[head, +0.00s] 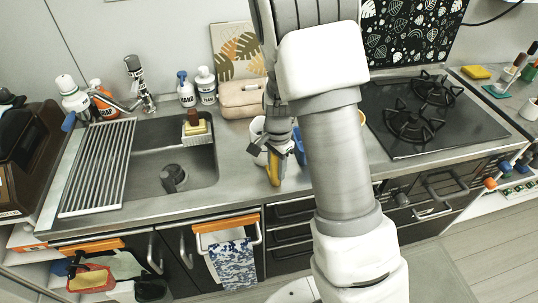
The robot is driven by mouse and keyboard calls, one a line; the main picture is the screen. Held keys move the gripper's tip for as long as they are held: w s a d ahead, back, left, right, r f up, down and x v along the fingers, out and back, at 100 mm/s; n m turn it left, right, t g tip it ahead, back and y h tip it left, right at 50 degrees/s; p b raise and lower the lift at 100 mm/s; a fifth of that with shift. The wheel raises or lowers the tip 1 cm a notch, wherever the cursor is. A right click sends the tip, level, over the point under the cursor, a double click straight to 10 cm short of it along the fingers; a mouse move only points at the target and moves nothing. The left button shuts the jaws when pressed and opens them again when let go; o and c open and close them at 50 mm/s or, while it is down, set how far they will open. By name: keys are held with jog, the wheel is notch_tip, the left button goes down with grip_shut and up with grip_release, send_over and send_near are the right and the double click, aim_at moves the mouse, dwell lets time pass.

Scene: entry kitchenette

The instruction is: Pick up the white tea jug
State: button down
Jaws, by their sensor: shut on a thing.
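The white tea jug (257,128) is at the middle of the counter, right of the sink. Only its left part shows, because my gripper (271,153) and wrist cover the rest. My gripper points down at the jug's near right side and is shut on it. The contact itself is mostly hidden, and I cannot tell whether the jug is clear of the counter.
A yellow item (274,170) and a blue item (299,146) are close beside my gripper. A beige case (243,98) stands behind the jug. The sink (190,165) is left, the black hob (460,125) right.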

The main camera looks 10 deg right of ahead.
jog(key=shift+r, duration=0.15)
jog(key=s+d+r, duration=0.4)
jog(key=d+r, duration=0.6)
jog(key=d, duration=0.1)
jog(key=shift+s+r, duration=0.15)
jog(key=shift+r, duration=0.25)
jog(key=shift+a, duration=0.1)
